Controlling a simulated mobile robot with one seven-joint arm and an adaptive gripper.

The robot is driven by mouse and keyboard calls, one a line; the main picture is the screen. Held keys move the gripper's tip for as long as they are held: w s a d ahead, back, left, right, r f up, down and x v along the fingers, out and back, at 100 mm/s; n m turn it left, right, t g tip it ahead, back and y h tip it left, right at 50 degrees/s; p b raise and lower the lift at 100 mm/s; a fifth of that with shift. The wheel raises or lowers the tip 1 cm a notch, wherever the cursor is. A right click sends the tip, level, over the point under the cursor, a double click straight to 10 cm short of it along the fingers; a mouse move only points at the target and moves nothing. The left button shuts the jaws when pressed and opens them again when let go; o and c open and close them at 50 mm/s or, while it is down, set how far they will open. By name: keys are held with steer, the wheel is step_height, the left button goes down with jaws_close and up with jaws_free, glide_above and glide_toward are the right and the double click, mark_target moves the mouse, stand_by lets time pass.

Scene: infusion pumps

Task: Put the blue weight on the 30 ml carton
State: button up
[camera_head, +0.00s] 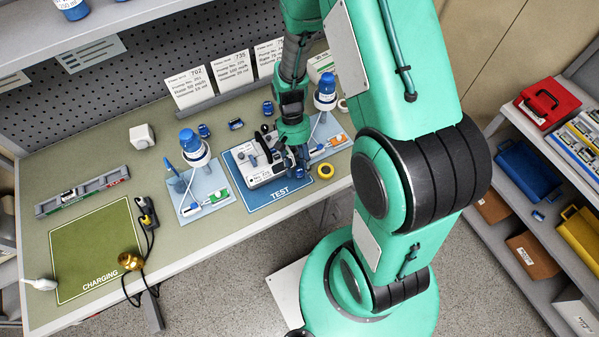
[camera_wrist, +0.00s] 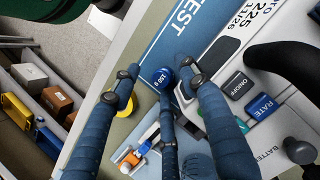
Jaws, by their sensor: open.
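A blue weight marked "150 g" (camera_wrist: 162,77) is in the wrist view, beside the printed edge of the blue TEST mat (camera_wrist: 185,42). My gripper (camera_wrist: 160,76) is open, with its fingers spread around the weight; I cannot tell whether any finger touches it. In the head view my gripper (camera_head: 299,160) is low at the right part of the mat, beside the white pump, and largely hides the weight. A white carton (camera_head: 321,66) stands at the back of the bench behind my arm; its print is too small to read, so I cannot tell whether it is the 30 ml one.
The white pump (camera_head: 262,160) sits on the TEST mat close by my fingers. A yellow tape roll (camera_head: 324,171) lies at the bench's front edge. Blue-capped bottles stand on trays (camera_head: 203,189) either side. The green CHARGING mat (camera_head: 95,250) is mostly clear.

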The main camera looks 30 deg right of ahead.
mark_target(299, 168)
jaws_close()
steer(key=shift+r, duration=0.15)
stand_by(0.4)
steer(key=shift+r, duration=0.55)
step_height(299, 168, up, 2)
steer(key=shift+w+r, duration=0.1)
steer(key=s+a+r+p, duration=0.1)
steer(key=s, duration=1.5)
steer(key=shift+a+r, duration=0.2)
steer(key=shift+a, duration=0.05)
